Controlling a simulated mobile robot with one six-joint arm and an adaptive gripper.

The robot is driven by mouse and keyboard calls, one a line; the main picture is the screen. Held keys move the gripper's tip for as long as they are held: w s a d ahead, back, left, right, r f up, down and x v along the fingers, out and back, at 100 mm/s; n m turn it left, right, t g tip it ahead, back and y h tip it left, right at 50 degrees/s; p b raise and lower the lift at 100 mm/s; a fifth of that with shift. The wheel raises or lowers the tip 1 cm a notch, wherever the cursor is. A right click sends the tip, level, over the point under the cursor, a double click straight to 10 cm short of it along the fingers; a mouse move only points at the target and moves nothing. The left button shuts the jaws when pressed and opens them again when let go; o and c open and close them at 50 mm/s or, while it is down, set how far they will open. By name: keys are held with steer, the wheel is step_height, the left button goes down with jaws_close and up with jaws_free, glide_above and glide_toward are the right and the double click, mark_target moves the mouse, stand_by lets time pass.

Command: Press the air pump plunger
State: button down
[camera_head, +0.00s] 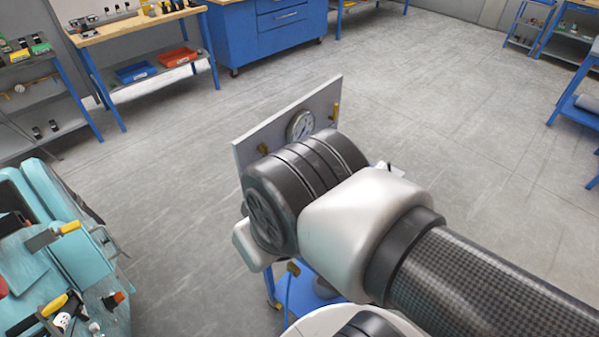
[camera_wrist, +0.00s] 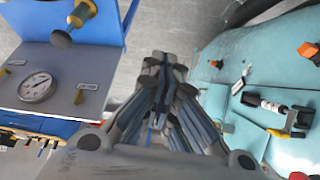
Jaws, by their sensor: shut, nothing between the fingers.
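In the wrist view my gripper (camera_wrist: 165,65) is shut and empty, its fingertips over the gap between a grey gauge panel (camera_wrist: 60,75) and a teal surface. On the panel are a round gauge (camera_wrist: 37,87) and small brass fittings. A brass-coloured knob on a stem (camera_wrist: 75,20) stands out at the upper left, apart from my fingers; I cannot tell whether it is the pump plunger. In the head view the panel (camera_head: 325,97) stands upright with its gauge (camera_head: 300,125), partly hidden by my arm. My gripper and most of the panel's blue stand (camera_head: 297,292) are hidden there.
A teal bench or machine (camera_head: 75,215) with tools and an orange-tipped knob (camera_head: 113,299) stands at the left. A workbench with a blue tray (camera_head: 135,72) and red tray (camera_head: 178,57) is farther back. The grey floor behind the panel is clear.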

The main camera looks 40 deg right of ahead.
steer(key=w+d+r+m+g+p, duration=0.1)
steer(key=w+d+r+m+p, duration=0.2)
steer(key=w+d+m, duration=0.25)
steer(key=w+d+r+m+g+p, duration=0.2)
steer(key=w+d+m+p, duration=0.2)
steer(key=w+d, duration=0.15)
steer(key=w+d+f+m+p, duration=0.2)
steer(key=d+m, duration=0.2)
steer(key=d, duration=0.3)
steer(key=w+d+f+m+g+p, duration=0.1)
steer(key=w+d+f+m+p, duration=0.1)
steer(key=d, duration=0.4)
steer(key=shift+w+d+f+m+g, duration=0.2)
steer(key=shift+d+f+m+g, duration=0.25)
steer(key=shift+m, duration=0.4)
steer(key=shift+a, duration=0.1)
step_height(320, 180, down, 14)
steer(key=shift+f+b, duration=0.1)
steer(key=shift+b, duration=0.8)
